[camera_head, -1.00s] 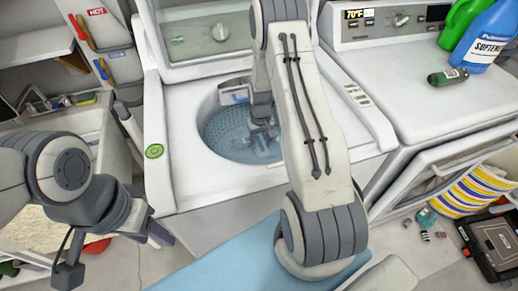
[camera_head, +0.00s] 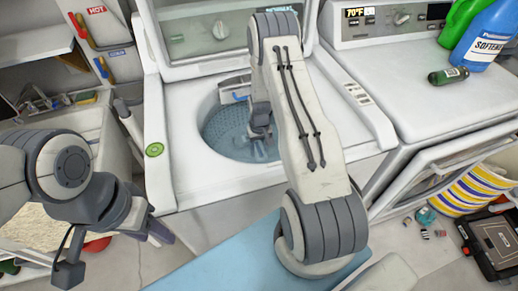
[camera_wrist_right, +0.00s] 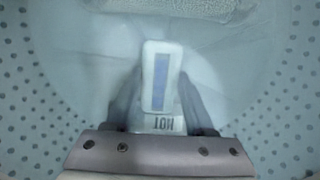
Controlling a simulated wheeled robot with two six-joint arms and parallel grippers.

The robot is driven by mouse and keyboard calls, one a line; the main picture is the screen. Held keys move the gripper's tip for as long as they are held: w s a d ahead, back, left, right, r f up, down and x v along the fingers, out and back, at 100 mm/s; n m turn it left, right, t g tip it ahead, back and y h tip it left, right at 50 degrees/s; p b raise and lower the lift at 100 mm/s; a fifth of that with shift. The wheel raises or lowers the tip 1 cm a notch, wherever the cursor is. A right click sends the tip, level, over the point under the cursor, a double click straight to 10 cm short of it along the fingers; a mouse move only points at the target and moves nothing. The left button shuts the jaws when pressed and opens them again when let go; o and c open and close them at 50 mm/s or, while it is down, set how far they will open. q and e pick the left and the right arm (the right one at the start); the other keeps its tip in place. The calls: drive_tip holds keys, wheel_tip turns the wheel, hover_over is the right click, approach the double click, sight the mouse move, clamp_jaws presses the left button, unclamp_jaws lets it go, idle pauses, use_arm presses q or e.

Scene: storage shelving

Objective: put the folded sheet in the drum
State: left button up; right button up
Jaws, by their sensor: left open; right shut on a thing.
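The washer drum (camera_head: 222,133) is a blue-grey perforated tub, open at the top of the white washer. My right gripper (camera_wrist_right: 160,100) is down inside it; in the head view, my forearm partly covers it. Its fingers are shut on a white block with a blue panel (camera_wrist_right: 160,82) and upside-down HOT lettering. Pale, folded cloth-like material (camera_wrist_right: 95,72) lies behind the fingers inside the drum. I cannot tell whether this is the folded sheet or whether it is joined to the held block. My left gripper (camera_head: 160,232) is open and empty, outside the washer at lower left.
The washer lid (camera_head: 205,35) is raised behind the drum. A white dryer (camera_head: 410,90) stands at right with bottles on top and its front door open. A sink (camera_head: 95,125) is at left. A light-blue mat (camera_head: 215,265) lies on the floor.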

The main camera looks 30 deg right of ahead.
sight(260, 151)
drive_tip(key=shift+f, duration=0.25)
drive_tip(key=o, duration=1.3)
wheel_tip(260, 151, up, 13)
drive_tip(key=shift+r, duration=0.15)
